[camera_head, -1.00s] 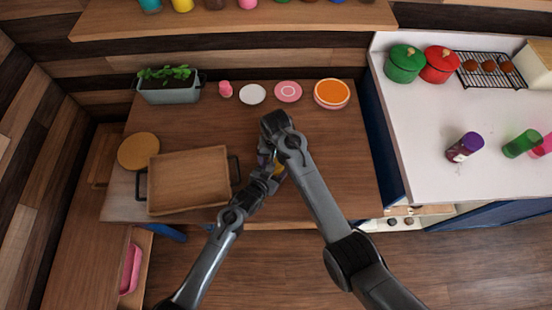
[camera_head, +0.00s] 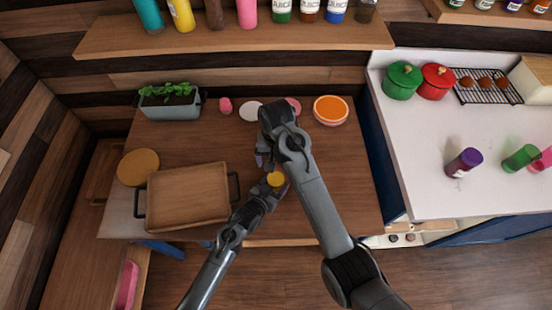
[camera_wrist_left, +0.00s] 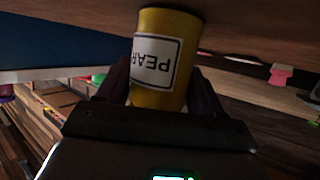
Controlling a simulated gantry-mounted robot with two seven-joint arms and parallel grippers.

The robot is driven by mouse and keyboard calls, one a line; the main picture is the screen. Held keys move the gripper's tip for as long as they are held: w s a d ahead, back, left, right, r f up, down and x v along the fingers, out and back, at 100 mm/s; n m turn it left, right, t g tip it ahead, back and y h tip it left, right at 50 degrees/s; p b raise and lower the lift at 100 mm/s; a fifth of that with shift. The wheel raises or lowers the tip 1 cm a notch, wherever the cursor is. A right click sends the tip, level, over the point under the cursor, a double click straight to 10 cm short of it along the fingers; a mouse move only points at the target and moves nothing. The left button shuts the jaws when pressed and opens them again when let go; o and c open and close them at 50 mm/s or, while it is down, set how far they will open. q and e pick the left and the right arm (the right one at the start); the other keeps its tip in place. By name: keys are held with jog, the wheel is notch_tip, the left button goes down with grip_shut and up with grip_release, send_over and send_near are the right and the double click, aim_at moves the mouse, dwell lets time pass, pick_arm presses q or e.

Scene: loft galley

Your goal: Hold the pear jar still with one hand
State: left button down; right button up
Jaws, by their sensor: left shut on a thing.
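The yellow pear jar (camera_head: 276,179) is on the wooden table near its front edge, in the middle of the head view. In the left wrist view the jar (camera_wrist_left: 160,62), with an upside-down PEAR label, sits between the two dark fingers of my left gripper (camera_wrist_left: 160,90). That view is inverted, so the jar stands upright with its base at the tabletop. My left gripper (camera_head: 270,186) is shut on it. My right gripper (camera_head: 261,160) is just behind the jar, mostly hidden under its own arm. Its jaws cannot be made out.
A wooden tray (camera_head: 188,220) with black handles lies left of the jar, by a round board (camera_head: 138,167). A planter (camera_head: 170,108), a pink item (camera_head: 225,105), plates and an orange-topped dish (camera_head: 331,109) line the back. The table's right part is clear.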

pick_arm(q)
jog(key=shift+c, duration=0.3)
grip_release()
jog(key=p+v, duration=0.2)
jog(key=v, duration=0.9)
